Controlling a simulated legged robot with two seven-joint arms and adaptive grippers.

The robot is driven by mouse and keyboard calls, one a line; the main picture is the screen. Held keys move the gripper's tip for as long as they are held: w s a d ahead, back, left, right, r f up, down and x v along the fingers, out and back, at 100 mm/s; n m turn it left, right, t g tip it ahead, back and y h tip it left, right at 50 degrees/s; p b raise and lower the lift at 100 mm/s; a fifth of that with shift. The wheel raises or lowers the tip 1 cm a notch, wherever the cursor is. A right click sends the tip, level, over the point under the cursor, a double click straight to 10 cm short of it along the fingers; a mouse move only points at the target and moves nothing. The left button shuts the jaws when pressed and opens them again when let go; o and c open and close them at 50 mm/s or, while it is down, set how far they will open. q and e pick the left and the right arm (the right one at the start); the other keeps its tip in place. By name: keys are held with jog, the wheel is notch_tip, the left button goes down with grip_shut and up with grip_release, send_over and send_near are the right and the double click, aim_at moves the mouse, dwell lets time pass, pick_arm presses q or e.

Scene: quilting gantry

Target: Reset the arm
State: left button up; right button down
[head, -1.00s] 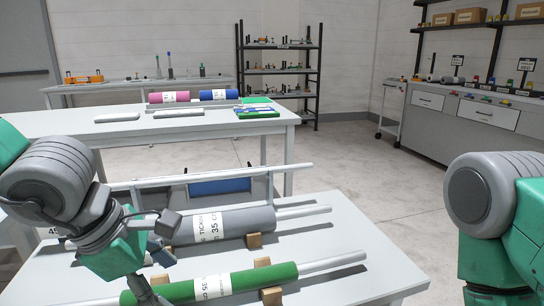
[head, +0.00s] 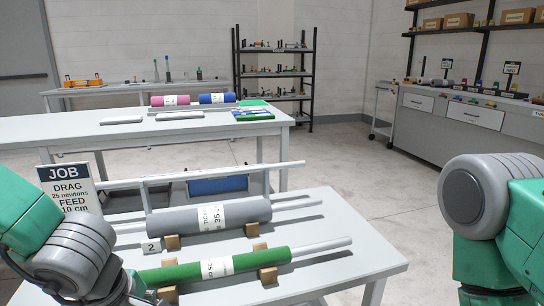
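My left arm (head: 75,255) comes in at the lower left, with its grey joint beside the front table; its gripper is below the picture edge and does not show. My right arm (head: 478,200) stands at the right edge with its grey joint raised; its gripper is also out of view. On the front table (head: 340,265), a green roll (head: 245,262) and a grey roll (head: 180,217) lie on wooden blocks. My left arm's lower part overlaps the table's near left corner in the picture.
A job sign (head: 70,188) stands left of the rolls. A long table (head: 60,124) behind holds a pink roll (head: 160,100) and a blue roll (head: 228,98). A shelf rack (head: 275,75) stands at the back and a counter (head: 450,122) at the right. The floor between is clear.

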pick_arm(q)
jog(key=s+a+f+m+y+p, duration=0.1)
jog(key=s+a+f+m+p, duration=0.1)
jog(key=s+a+f+m, duration=0.25)
jog(key=s+a+f+m+y+p, duration=0.2)
jog(key=s+f+m, duration=0.1)
jog(key=f+m, duration=0.3)
jog(key=s+f+m+g+h+p, duration=0.2)
jog(key=s+f+m, duration=0.4)
jog(key=s, duration=0.4)
jog(key=shift+s+a+m+p, duration=0.3)
jog(key=shift+s+a+m, duration=0.05)
jog(key=shift+m, duration=0.5)
jog(key=shift+w+f, duration=0.1)
